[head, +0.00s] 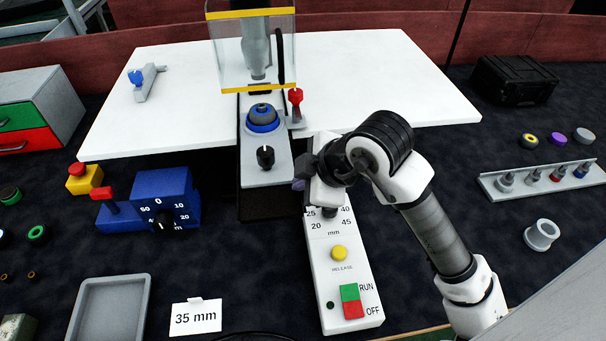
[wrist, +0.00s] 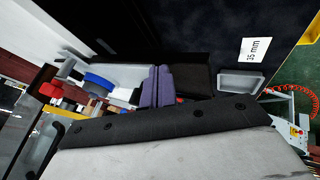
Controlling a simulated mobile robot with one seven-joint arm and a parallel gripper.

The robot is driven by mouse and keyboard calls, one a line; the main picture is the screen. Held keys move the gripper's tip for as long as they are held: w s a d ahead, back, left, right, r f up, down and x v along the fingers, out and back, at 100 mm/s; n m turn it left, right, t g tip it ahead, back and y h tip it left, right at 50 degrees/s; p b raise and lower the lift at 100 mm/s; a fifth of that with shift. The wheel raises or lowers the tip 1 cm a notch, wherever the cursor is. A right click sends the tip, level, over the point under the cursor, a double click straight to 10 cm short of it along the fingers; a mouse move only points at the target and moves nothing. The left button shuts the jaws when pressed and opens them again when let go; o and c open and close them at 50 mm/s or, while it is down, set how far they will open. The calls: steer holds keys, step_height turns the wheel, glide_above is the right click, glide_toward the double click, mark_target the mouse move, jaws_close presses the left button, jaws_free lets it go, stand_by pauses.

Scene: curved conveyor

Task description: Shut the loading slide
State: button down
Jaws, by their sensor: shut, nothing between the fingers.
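The loading slide (head: 257,178) is a grey plate on a dark track (head: 252,205). It sticks out toward me from under the clear guard (head: 226,50). It carries a blue and grey round holder (head: 262,118) and a black knob (head: 265,157) near its front end. My gripper (head: 299,185) is just right of the slide's front end, above the white control box. Its purple fingers (wrist: 156,87) are shut and empty in the wrist view. The blue holder also shows in the wrist view (wrist: 98,81). I cannot tell whether the fingers touch the slide.
The white control box (head: 345,275) has a yellow release button and RUN/OFF switch. A red-topped lever (head: 295,98) stands right of the slide. A blue dial block (head: 163,200) lies to the left. A grey tray (head: 108,312) and 35 mm card (head: 196,317) are in front.

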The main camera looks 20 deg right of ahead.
mark_target(290, 151)
steer(key=shift+w, duration=0.1)
steer(key=w+d+b, duration=0.1)
steer(key=w, duration=0.2)
steer(key=w+b, duration=0.1)
steer(key=w, duration=0.2)
steer(key=w+d+b, duration=0.1)
steer(key=w, duration=0.2)
steer(key=shift+d, duration=0.3)
steer(key=shift+s, duration=0.1)
